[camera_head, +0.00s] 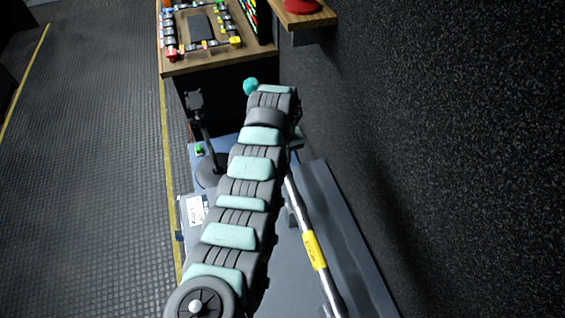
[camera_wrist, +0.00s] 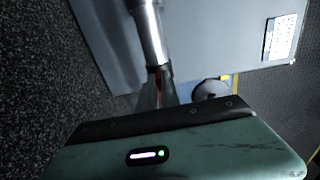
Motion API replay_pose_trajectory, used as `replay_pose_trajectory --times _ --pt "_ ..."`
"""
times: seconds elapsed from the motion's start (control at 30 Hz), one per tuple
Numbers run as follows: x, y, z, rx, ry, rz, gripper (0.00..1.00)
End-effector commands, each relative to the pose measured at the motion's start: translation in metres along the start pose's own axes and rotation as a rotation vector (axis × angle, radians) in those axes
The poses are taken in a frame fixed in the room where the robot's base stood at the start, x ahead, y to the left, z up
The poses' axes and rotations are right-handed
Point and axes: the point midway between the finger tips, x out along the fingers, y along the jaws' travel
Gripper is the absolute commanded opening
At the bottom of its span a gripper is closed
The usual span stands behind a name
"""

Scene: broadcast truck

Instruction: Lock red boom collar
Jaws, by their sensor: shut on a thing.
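The silver boom pole (camera_head: 327,282) with a yellow band (camera_head: 314,250) runs slantwise at the right of my arm in the head view. The pole (camera_wrist: 150,35) also comes down from the top of the wrist view. My gripper (camera_wrist: 158,90) is at the pole's lower end in that view, with its dark fingers closed. A thin sliver of the red collar (camera_wrist: 159,80) shows between the fingers, and they are shut on it. Most of the collar is hidden, so its turn or lock position cannot be told. In the head view my arm hides the gripper.
A grey bench (camera_head: 345,225) lies under the pole, against the dark textured wall (camera_head: 450,130). A black stand (camera_head: 203,125) rises left of my arm. A wooden desk (camera_head: 205,65) with a control panel stands beyond. Open floor (camera_head: 90,150) lies at left.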

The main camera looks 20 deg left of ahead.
Motion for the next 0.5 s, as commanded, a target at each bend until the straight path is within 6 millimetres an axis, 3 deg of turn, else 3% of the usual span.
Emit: replay_pose_trajectory --times 0.5 --pt "-0.0002 0.0036 -0.0003 -0.001 0.002 -0.057 0.0"
